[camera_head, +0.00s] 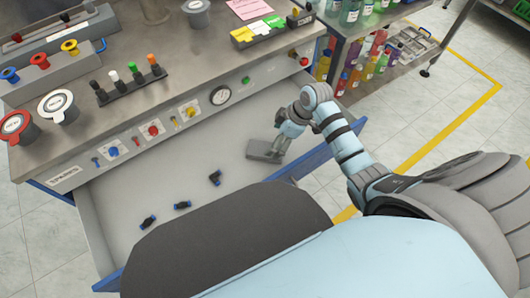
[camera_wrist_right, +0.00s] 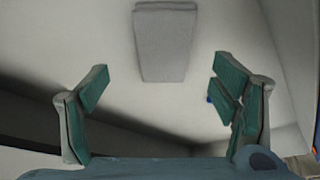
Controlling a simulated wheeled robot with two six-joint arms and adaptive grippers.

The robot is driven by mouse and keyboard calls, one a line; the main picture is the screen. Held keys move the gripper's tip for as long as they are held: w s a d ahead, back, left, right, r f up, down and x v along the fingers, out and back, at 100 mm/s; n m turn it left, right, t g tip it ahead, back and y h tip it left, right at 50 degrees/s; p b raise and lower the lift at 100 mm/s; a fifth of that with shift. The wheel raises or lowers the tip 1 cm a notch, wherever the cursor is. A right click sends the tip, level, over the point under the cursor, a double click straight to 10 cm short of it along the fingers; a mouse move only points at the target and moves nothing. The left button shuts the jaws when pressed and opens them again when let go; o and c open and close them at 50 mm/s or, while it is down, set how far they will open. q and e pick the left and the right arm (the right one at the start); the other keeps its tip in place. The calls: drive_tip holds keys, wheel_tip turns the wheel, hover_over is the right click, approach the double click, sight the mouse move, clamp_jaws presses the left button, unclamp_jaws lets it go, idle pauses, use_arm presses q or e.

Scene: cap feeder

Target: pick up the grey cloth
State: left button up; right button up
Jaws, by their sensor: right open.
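The grey cloth (camera_head: 264,150) lies folded flat on the floor of the open drawer, toward its right end. It also shows in the right wrist view (camera_wrist_right: 166,42), upper middle, beyond the fingertips. My right gripper (camera_head: 283,126) is just above and beside the cloth in the head view. In the right wrist view its two fingers (camera_wrist_right: 163,85) are spread wide with nothing between them. The cloth is apart from both fingers there. My left gripper is not in view.
The drawer (camera_head: 130,195) has a pale floor and blue edges. Small dark-blue fittings (camera_head: 215,178) lie left of the cloth. The workbench front panel (camera_head: 195,108) with gauge and knobs rises behind the drawer. A shelf of coloured bottles (camera_head: 375,55) stands at upper right.

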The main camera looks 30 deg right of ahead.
sight(266, 149)
drive_tip(key=b+x, duration=0.1)
drive_tip(key=x, duration=0.3)
drive_tip(key=b+x, duration=0.1)
drive_tip(key=x, duration=0.1)
drive_tip(key=shift+s+a+f+b, duration=0.1)
drive_tip(key=shift+s+a+b, duration=0.05)
drive_tip(key=shift+a+b, duration=0.2)
drive_tip(key=c, duration=1.2)
wheel_tip(266, 149, up, 20)
drive_tip(key=p, duration=0.8)
